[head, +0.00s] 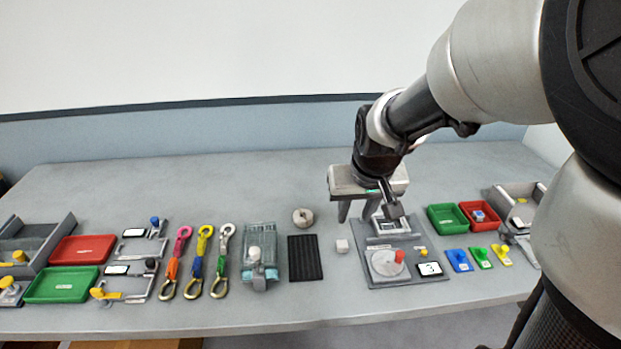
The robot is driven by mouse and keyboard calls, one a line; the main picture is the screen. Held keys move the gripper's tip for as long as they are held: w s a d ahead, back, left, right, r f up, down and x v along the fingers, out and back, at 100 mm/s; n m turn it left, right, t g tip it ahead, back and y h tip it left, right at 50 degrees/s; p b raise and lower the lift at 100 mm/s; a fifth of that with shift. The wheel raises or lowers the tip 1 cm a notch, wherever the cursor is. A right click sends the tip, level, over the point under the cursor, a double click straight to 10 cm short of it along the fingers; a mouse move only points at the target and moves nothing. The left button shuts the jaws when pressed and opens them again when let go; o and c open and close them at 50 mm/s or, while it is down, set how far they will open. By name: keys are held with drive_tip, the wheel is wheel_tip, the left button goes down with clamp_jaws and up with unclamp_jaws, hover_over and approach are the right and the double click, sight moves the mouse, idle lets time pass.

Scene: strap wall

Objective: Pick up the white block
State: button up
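A small white block (342,246) sits on the grey table, just left of a grey fixture plate and right of a black ribbed mat. My gripper (357,212) points down above the table, up and slightly to the right of the block in the picture. Its two fingers are apart with nothing visible between them. The block is clear of the gripper and fully visible.
The grey fixture plate (380,278) with a round dial and red knob stands close right of the block. Red and green trays (447,218) are farther right.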

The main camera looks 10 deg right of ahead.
drive_tip(key=b, duration=0.3)
approach(343, 244)
drive_tip(key=shift+d+x, duration=0.2)
drive_tip(key=shift+x, duration=0.85)
drive_tip(key=shift+a+b+x, duration=0.2)
drive_tip(key=shift+b+x, duration=1.1)
drive_tip(key=shift+x, duration=1.8)
